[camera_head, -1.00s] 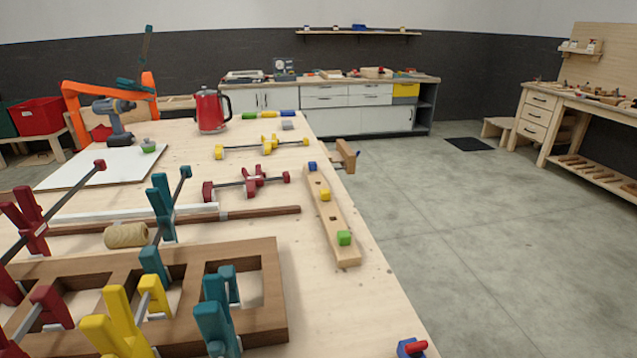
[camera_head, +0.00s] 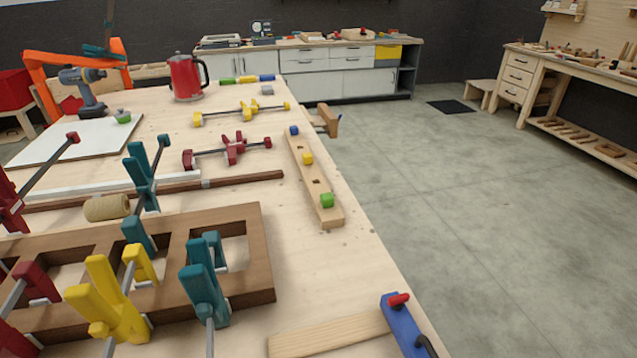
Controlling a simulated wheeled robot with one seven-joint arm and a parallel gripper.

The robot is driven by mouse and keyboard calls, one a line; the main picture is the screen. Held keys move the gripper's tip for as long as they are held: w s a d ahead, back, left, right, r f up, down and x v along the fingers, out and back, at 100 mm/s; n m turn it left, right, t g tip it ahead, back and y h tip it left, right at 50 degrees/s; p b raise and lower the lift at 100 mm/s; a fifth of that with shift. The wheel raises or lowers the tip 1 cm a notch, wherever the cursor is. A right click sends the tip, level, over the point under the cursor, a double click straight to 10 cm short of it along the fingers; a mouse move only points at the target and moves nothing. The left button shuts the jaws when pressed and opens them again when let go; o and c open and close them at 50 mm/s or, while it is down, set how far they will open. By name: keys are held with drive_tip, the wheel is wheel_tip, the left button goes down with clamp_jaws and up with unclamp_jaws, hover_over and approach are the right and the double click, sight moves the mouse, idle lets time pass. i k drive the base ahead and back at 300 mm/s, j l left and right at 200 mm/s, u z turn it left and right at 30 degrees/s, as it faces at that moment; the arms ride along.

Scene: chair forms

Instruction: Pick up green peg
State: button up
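The green peg (camera_head: 327,200) stands in the near end of a long wooden peg board (camera_head: 334,218) that lies along the right edge of the workbench. A yellow peg (camera_head: 307,158) stands in the board farther back, and a blue peg (camera_head: 294,131) stands at its far end. Empty square holes show between the pegs. My gripper is not visible in this view.
A wooden frame (camera_head: 265,268) with teal, yellow and red clamps fills the bench's near left. A red clamp (camera_head: 230,150) lies left of the board. A blue clamp (camera_head: 402,325) and a wood strip (camera_head: 330,337) are in front. A wooden vise (camera_head: 329,120) juts from the right edge.

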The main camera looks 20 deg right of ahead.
sight(326, 199)
drive_tip(key=k, duration=1.05)
drive_tip(key=k+l+u, duration=0.1)
drive_tip(key=u, duration=1.45)
drive_tip(key=l+u, duration=0.15)
drive_tip(key=l, duration=1.3)
drive_tip(key=l+u, duration=0.1)
drive_tip(key=l, duration=2.75)
drive_tip(key=k+l, duration=0.1)
drive_tip(key=l, duration=1.25)
drive_tip(key=i, duration=0.5)
